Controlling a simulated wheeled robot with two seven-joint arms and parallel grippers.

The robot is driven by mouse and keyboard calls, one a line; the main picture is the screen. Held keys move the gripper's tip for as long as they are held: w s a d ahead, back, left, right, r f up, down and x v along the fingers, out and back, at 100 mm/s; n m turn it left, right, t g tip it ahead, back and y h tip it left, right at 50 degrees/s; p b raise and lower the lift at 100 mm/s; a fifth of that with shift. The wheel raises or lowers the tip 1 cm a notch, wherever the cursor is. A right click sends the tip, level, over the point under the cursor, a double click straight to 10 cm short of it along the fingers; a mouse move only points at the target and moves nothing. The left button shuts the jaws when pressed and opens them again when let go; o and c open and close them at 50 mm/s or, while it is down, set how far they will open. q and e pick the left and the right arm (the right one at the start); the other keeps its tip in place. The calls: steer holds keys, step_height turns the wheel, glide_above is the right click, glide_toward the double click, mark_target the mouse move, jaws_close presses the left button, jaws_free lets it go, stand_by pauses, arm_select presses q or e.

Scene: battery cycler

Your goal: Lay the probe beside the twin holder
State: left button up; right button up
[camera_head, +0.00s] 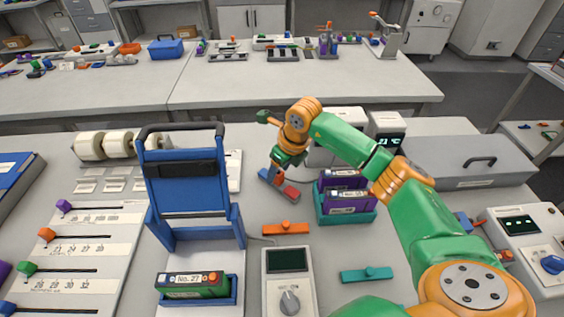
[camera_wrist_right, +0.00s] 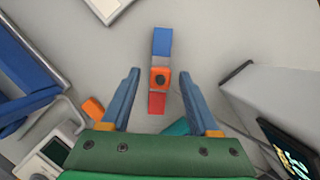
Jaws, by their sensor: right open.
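The probe, a blue and red bar (camera_head: 290,190) with an orange block and dark knob in its middle, lies on the bench. It also shows in the right wrist view (camera_wrist_right: 161,43). My right gripper (camera_wrist_right: 159,75) is open, its two blue fingers on either side of the bar with gaps to both. In the head view my right gripper (camera_head: 277,165) is over the bar and hides its middle. The twin holder, a teal tray (camera_head: 350,219) with two purple battery packs, stands just to the right of the probe. My left gripper is not in view.
An orange bar (camera_head: 285,228) and a teal bar (camera_head: 367,274) lie on the bench. A blue frame (camera_head: 187,187) stands left, with a green pack (camera_head: 190,286) at its front. A grey meter (camera_head: 288,285) is at the front. White devices (camera_head: 337,124) stand behind the holder.

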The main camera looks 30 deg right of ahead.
mark_target(289, 190)
steer(key=b+v, duration=0.1)
steer(key=v, duration=1)
steer(key=shift+r, duration=0.25)
steer(key=shift+s, duration=0.1)
